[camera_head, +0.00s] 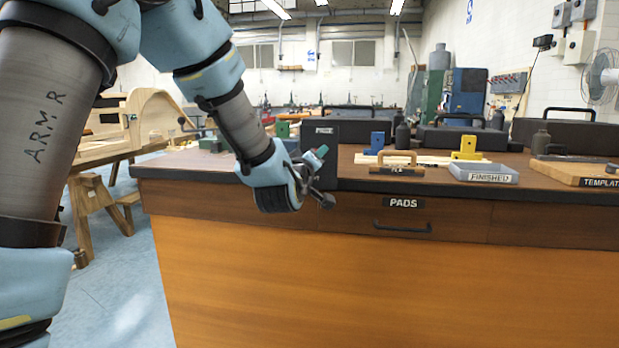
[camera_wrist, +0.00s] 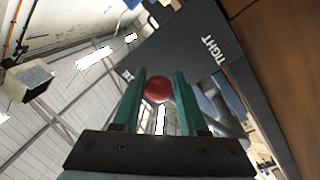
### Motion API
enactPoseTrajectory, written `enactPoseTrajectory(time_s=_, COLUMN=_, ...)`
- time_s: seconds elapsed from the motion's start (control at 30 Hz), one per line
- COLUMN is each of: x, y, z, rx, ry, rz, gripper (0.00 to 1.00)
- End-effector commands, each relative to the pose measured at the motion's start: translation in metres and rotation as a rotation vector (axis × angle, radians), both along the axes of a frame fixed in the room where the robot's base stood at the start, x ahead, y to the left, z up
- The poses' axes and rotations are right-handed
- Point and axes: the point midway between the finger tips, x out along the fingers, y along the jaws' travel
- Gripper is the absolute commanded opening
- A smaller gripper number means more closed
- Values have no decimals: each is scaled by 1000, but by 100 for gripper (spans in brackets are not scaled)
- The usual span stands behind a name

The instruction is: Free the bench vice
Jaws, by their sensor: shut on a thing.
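The bench vice is a dark block (camera_head: 325,136) at the bench's front left edge, with a label too small to read. In the wrist view its dark plate (camera_wrist: 185,50) bears the word TIGHT. My gripper (camera_head: 318,155) is in front of the vice, at its handle. In the wrist view the green fingers of my gripper (camera_wrist: 158,95) are shut on a round red knob. The red knob (camera_wrist: 158,89) sits between the fingertips. A dark bar end (camera_head: 327,201) shows below my gripper in the head view; how it joins the knob is hidden.
On the bench (camera_head: 350,184) stand a FINISHED tray (camera_head: 484,173), a FILE block (camera_head: 389,170), a TEMPLATE board (camera_head: 575,173) and blue (camera_head: 377,141) and yellow (camera_head: 467,148) blocks. A drawer marked PADS (camera_head: 402,227) is shut. A wooden frame (camera_head: 150,118) stands at left.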

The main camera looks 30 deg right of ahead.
Motion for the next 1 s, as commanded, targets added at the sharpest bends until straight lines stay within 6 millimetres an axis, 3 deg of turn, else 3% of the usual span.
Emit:
enactPoseTrajectory(time_s=0.5, x=24, y=24, z=52, rx=-331, ry=300, rz=14, gripper=0)
enactPoseTrajectory(time_s=1.0, x=36, y=37, z=66, rx=-468, ry=438, rz=17, gripper=0)
